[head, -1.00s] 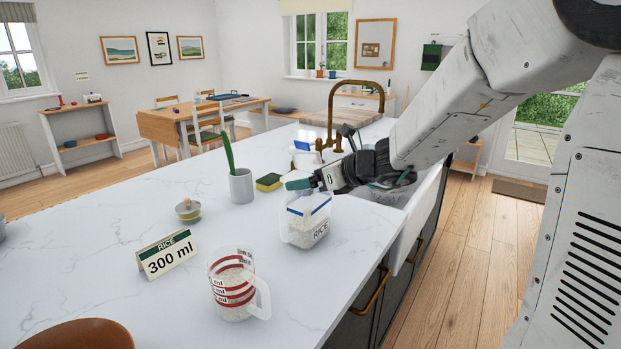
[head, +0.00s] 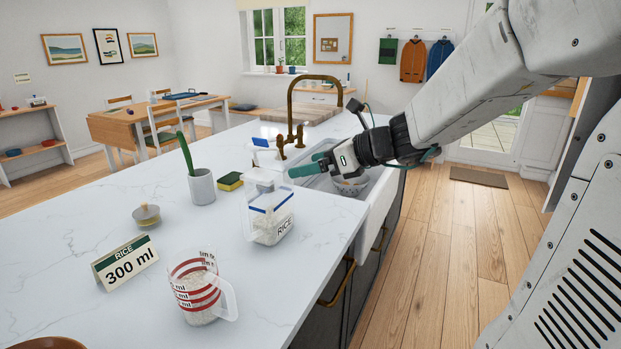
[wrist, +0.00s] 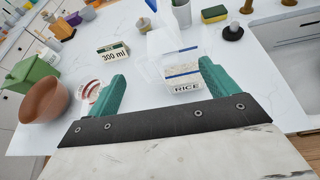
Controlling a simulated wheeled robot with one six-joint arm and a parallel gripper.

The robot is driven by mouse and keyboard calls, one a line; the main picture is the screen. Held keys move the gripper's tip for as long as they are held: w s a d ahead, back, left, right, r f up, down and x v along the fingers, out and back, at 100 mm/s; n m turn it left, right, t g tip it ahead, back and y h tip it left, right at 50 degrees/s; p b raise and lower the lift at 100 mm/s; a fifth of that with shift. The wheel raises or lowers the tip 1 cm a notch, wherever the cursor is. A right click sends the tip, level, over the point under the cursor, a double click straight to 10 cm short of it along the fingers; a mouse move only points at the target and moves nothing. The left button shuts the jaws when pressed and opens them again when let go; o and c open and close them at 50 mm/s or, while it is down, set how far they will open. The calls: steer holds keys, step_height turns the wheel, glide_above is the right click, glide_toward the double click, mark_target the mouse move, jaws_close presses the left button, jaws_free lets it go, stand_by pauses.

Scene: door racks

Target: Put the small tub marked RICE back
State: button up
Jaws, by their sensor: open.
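The small clear tub marked RICE (head: 270,222) stands upright on the white marble counter, near its right edge and in front of the sink. It holds white grains and has a blue band near the top; a translucent flap, perhaps its lid, rises behind. In the wrist view the tub (wrist: 182,74) shows beyond and between my teal fingers. My gripper (head: 304,168) is open and empty, above and to the right of the tub, apart from it. My gripper's two fingers (wrist: 164,92) are spread wide in the wrist view.
A measuring jug (head: 200,290) with red bands stands front left of the tub, beside a "RICE 300 ml" card (head: 125,262). A sponge (head: 230,181), a grey pot (head: 202,187), a brass tap (head: 292,120) and the sink (head: 375,195) lie behind. A brown bowl (wrist: 43,102) is at left.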

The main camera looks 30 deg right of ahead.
steer(key=s+a+f+n+g+h, duration=0.1)
steer(key=s+a+f+n+g, duration=0.1)
steer(key=s+a+n+g, duration=0.4)
steer(key=s+a+f+n+g, duration=0.1)
steer(key=s+a+n, duration=0.2)
steer(key=s+n, duration=0.6)
steer(key=s+d+f+n+g+h, duration=0.1)
steer(key=s+d+n+h, duration=0.2)
steer(key=s+n, duration=0.3)
steer(key=s+d+f+n+g+h, duration=0.1)
steer(key=s+d+f+n+h, duration=0.1)
steer(key=s+n+h, duration=0.2)
steer(key=s+n, duration=0.2)
steer(key=n, duration=0.2)
steer(key=shift+d, duration=0.4)
steer(key=shift+f, duration=0.1)
